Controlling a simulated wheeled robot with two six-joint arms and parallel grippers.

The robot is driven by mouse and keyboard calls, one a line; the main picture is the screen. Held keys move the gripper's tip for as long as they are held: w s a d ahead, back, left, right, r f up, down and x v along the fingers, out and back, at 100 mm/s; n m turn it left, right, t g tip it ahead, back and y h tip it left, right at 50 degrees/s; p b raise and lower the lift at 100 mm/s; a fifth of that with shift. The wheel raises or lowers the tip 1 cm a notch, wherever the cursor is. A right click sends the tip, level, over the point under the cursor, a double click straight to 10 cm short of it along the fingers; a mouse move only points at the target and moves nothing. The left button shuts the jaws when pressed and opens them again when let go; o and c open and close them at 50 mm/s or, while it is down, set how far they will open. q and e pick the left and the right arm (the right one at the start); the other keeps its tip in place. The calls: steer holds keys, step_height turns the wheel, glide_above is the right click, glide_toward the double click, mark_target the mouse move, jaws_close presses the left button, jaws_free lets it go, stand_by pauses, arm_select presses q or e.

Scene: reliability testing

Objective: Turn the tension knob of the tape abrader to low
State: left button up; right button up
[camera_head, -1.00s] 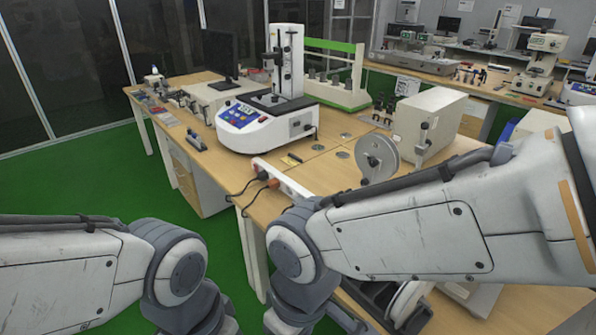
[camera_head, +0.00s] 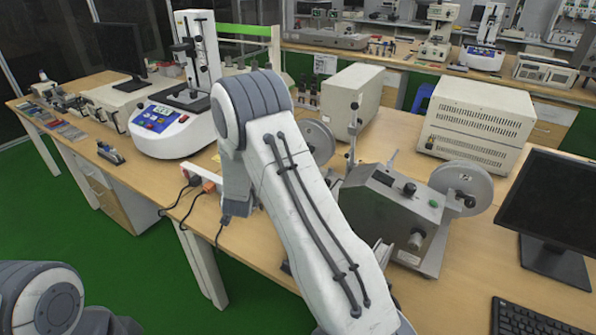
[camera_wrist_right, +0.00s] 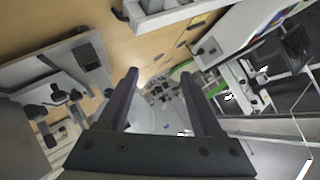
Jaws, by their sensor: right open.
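The tape abrader (camera_head: 372,207) is a grey metal box with reels on the table in the head view, right of my right arm. A dark knob (camera_head: 410,189) stands on its top and a light round knob (camera_head: 417,239) on its front. I cannot tell which is the tension knob, or its setting. My right arm hides part of the abrader's left side. My right gripper (camera_wrist_right: 160,76) is open, with nothing between its fingers, in the right wrist view. In the head view I cannot make it out behind my arm. My left gripper is out of view.
A white tester (camera_head: 170,120) with a blue panel stands left of my right arm. A beige box (camera_head: 352,100) and a vented instrument (camera_head: 478,125) stand behind the abrader. A monitor (camera_head: 552,200) and keyboard (camera_head: 535,318) are at right. Cables hang at the table's front edge.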

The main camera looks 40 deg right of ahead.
steer(key=s+d+f+m+g+h, duration=0.1)
steer(key=s+d+f+m+h, duration=0.15)
steer(key=d, duration=0.45)
steer(key=s+d+f+m+h, duration=0.1)
steer(key=d+m+h, duration=0.2)
steer(key=d, duration=0.4)
steer(key=shift+n, duration=0.25)
steer(key=p+x, duration=0.2)
steer(key=x, duration=0.8)
steer(key=shift+d, duration=0.35)
jaws_close()
